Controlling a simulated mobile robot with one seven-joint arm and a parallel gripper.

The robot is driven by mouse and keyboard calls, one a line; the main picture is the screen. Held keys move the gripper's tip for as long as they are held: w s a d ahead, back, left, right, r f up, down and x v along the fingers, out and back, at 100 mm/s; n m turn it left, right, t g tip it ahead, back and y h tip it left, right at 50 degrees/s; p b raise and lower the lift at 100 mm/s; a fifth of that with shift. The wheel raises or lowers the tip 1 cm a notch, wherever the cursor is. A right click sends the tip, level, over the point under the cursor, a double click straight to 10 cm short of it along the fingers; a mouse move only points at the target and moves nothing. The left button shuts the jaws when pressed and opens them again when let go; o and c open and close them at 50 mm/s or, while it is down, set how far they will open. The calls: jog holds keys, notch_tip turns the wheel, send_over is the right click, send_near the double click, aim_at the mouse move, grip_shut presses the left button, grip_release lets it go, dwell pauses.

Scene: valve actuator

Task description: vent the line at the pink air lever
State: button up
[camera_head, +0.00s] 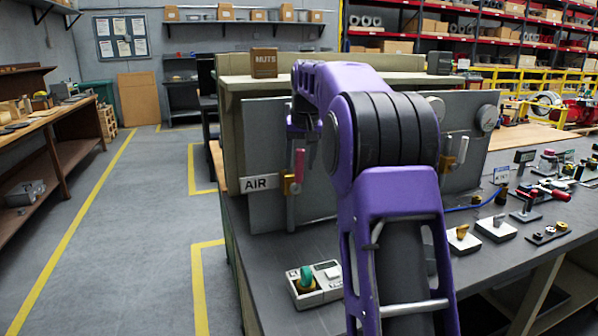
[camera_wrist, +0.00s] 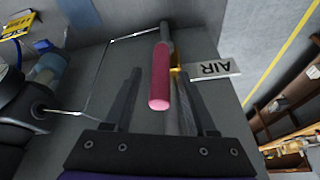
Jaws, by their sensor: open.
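The pink air lever (camera_head: 299,163) hangs on the grey panel at the left, above a brass-coloured valve body (camera_head: 290,185) on a vertical pipe. A white AIR sign (camera_head: 259,183) is beside it. In the wrist view the pink lever (camera_wrist: 159,88) points towards me, and the AIR sign (camera_wrist: 213,68) appears upside down to its right. My gripper (camera_wrist: 160,72) is open, with one finger on each side of the lever and a visible gap to each. In the head view my purple arm hides much of the panel and part of my gripper (camera_head: 303,140).
A grey box with a green knob (camera_head: 306,279) stands on the bench below. Several small devices crowd the bench's right. The floor aisle at left is clear.

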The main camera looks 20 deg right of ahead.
jog(key=shift+x, duration=1.25)
grip_shut()
jog(key=shift+r, duration=0.1)
dwell(0.4)
